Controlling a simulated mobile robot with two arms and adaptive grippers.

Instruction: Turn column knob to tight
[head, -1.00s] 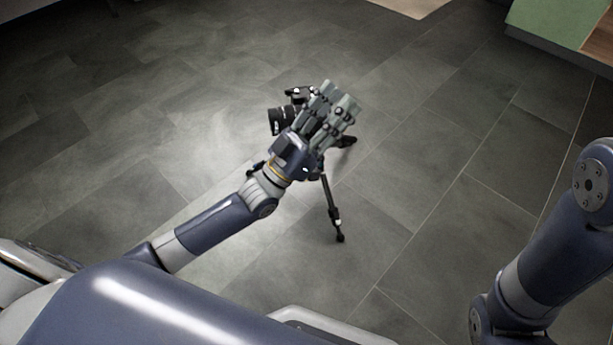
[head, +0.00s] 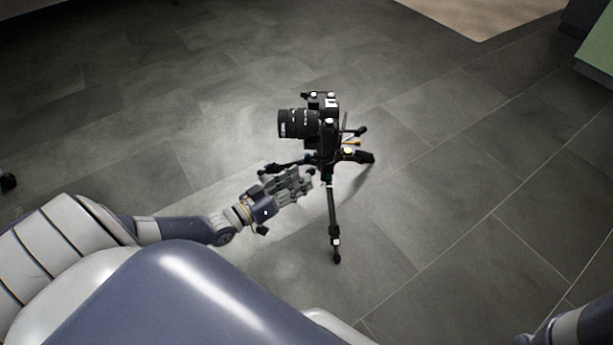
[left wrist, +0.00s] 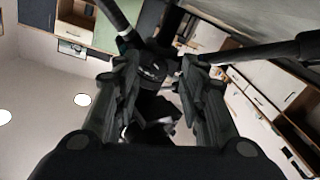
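A black tripod (head: 331,205) with a black camera (head: 323,116) on top stands on the floor in the middle of the head view. My left gripper (head: 306,181) is low beside the tripod's centre, below the camera. In the left wrist view the two fingers (left wrist: 158,72) are spread, with a dark round tripod part (left wrist: 152,70) beyond and between their tips. I cannot tell whether they touch it. The column knob cannot be made out clearly, nor its setting. My right gripper is out of view.
The tripod legs spread out around my left gripper; one leg (left wrist: 258,53) crosses the right of the left wrist view. The tiled floor (head: 480,200) around the tripod is clear. A green cabinet (head: 598,50) stands at the far right.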

